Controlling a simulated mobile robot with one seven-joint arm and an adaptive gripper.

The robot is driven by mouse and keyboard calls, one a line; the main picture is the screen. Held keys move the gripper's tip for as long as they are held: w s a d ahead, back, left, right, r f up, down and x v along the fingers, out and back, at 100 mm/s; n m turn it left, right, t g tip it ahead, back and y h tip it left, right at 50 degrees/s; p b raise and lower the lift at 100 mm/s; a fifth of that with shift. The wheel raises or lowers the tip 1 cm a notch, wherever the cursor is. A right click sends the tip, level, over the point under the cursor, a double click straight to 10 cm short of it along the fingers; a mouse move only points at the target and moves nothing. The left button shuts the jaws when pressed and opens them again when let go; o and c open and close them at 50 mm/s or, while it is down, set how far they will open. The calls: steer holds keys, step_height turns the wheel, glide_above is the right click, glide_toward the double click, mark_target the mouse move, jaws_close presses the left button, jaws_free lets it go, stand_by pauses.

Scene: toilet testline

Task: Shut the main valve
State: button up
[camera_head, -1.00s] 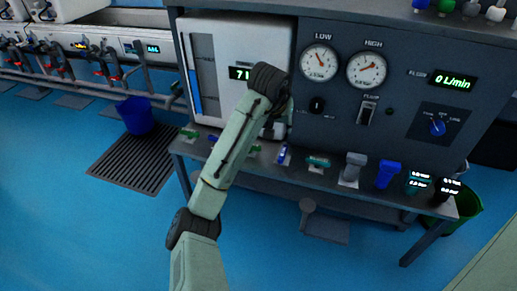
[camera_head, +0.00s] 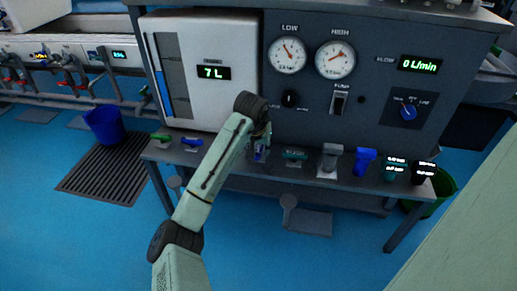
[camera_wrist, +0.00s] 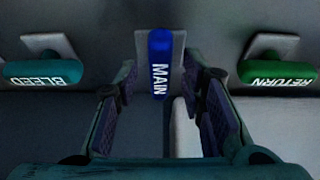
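The main valve's blue lever, labelled MAIN (camera_wrist: 160,65), is in the middle of the wrist view, its long side running up and down the picture. In the head view the blue lever (camera_head: 260,151) is at the bench's front edge, partly behind my wrist. My gripper (camera_wrist: 162,85) is open, one finger on each side of the lever. Gaps show between lever and fingers; I cannot tell if either touches. In the head view my gripper is mostly hidden by my wrist.
The teal BLEED lever (camera_wrist: 43,68) and green RETURN lever (camera_wrist: 277,72) flank it closely. More levers, including a grey one (camera_head: 330,158) and a blue one (camera_head: 364,161), line the bench. The tank (camera_head: 205,75) reads 7 L and the flow display (camera_head: 420,64) reads 0 L/min.

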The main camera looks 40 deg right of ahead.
steer(key=shift+c, duration=0.2)
jaws_close()
stand_by(0.3)
